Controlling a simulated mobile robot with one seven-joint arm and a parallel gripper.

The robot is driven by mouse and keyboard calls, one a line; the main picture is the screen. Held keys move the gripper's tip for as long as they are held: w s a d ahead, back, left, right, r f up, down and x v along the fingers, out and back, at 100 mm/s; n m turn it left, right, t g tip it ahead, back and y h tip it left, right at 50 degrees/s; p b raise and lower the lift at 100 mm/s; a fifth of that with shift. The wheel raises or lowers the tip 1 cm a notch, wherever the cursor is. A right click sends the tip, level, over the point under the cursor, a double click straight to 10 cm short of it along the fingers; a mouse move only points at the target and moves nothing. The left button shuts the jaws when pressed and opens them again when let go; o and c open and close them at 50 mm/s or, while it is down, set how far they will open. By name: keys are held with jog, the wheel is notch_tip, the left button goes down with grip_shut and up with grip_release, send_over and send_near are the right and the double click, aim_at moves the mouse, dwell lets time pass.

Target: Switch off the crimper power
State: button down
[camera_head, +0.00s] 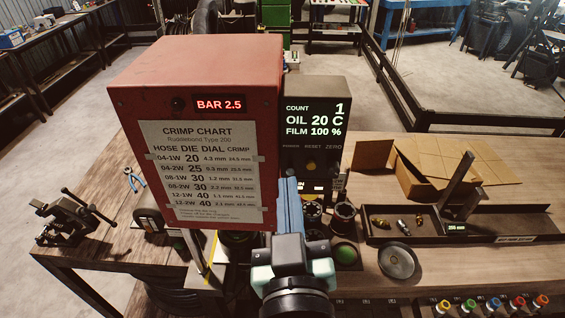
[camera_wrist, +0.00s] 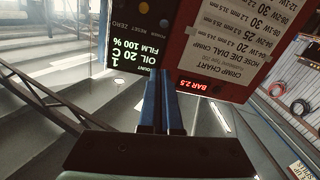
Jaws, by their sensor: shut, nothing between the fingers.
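The crimper shows as a red housing (camera_head: 215,85) with a lit BAR 2.5 display and a crimp chart on its front. To its right stands the dark control panel (camera_head: 318,95), lit with COUNT 1, OIL 20 C and FILM 100 %. Below that text is a row labelled POWER, RESET and ZERO; the POWER label (camera_head: 290,146) is dim. My gripper (camera_head: 287,183) is shut and empty, its blue fingers in front of the panel's lower left. The wrist view shows the panel (camera_wrist: 128,55) upside down beyond the fingertips (camera_wrist: 161,83). I cannot tell whether they touch anything.
An open cardboard box (camera_head: 435,165) and a dark tray (camera_head: 425,225) with brass fittings lie right on the bench. A round metal dish (camera_head: 397,262) sits nearer. A vise (camera_head: 75,220) and blue-handled pliers (camera_head: 133,178) are at left. Coloured knobs line the front right.

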aim_at(284, 131)
jog(key=w+b, duration=0.2)
jog(key=w, duration=0.1)
jog(key=w+b, duration=0.2)
jog(key=w, duration=0.1)
jog(key=w+b, duration=0.2)
jog(key=w, duration=0.2)
jog(key=shift+w+a+r+b, duration=0.1)
jog(key=shift+a+b, duration=0.3)
jog(key=f+b, duration=0.2)
jog(key=shift+s+d+f, duration=0.2)
jog(key=shift+s+f, duration=0.15)
jog(key=shift+s+d+f+b, duration=0.2)
jog(key=shift+s+f+b, duration=0.2)
jog(key=shift+f+b, duration=0.25)
jog(key=shift+r, duration=0.1)
jog(key=shift+b, duration=0.4)
